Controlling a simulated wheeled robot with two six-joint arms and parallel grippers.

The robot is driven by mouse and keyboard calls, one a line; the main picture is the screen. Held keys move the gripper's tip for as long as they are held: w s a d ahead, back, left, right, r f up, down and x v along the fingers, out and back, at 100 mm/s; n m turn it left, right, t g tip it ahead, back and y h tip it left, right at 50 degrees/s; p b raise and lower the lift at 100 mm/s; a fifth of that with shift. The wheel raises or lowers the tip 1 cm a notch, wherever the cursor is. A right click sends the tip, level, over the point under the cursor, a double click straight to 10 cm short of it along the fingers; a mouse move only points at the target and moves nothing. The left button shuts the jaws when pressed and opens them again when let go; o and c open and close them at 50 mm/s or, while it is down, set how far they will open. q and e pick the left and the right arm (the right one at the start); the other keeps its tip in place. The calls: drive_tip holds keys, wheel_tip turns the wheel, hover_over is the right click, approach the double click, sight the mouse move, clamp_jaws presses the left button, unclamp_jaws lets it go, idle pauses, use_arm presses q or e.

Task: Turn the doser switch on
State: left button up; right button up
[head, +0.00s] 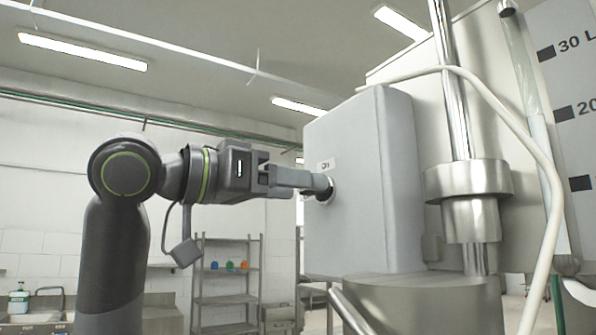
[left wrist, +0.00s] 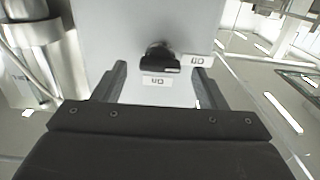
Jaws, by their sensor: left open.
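The doser is a grey box (head: 350,180) on the right in the head view; its front panel (left wrist: 115,25) fills the top middle of the left wrist view. The doser switch is a black knob (left wrist: 160,58) with a pale mark toward its lower right. My left gripper (head: 322,187) is open, its fingers reaching the panel at the switch. In the left wrist view the fingers stand on either side of the knob, with gaps visible. One label (left wrist: 157,81) is below the knob and another (left wrist: 201,60) right of it. In the head view the fingers hide most of the switch.
A metal column (head: 470,180) and a large steel tank (head: 570,110) with litre marks stand right of the box. A pale hose (head: 545,160) loops over them. A rounded metal vessel (head: 420,305) is below the box. A shelf rack (head: 225,285) stands in the background.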

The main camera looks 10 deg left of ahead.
use_arm(q)
drive_tip(key=shift+x, duration=0.8)
drive_tip(key=c, duration=1)
